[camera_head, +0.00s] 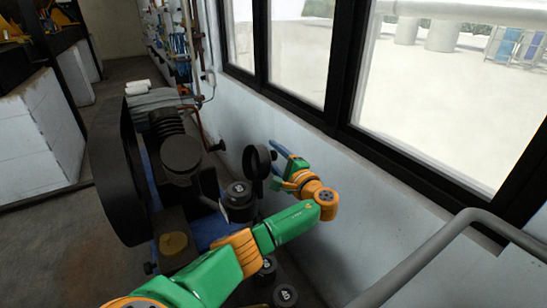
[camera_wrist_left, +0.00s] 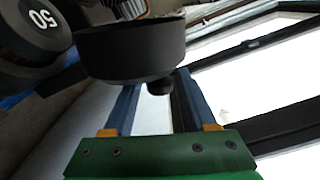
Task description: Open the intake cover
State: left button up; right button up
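A round black disc (camera_head: 256,162), which looks like the intake cover, stands on edge beside the compressor's cylinder parts. It also shows in the left wrist view as a thick black disc (camera_wrist_left: 130,52) with a small black knob (camera_wrist_left: 159,87) on its near side. My left gripper (camera_head: 277,160) is to the right of the disc, by the wall. Its two blue fingers (camera_wrist_left: 157,84) are apart, with the knob appearing between their tips. I cannot tell whether either finger touches the knob. My right gripper is not in view.
A black weight marked 50 (camera_wrist_left: 40,30) is close to the left gripper. The compressor with its large black wheel (camera_head: 118,175) is to the left. A pale wall (camera_head: 330,165) with windows and a grey rail (camera_head: 430,250) are to the right.

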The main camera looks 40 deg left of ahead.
pick_arm(q)
grip_shut()
dwell(1.2)
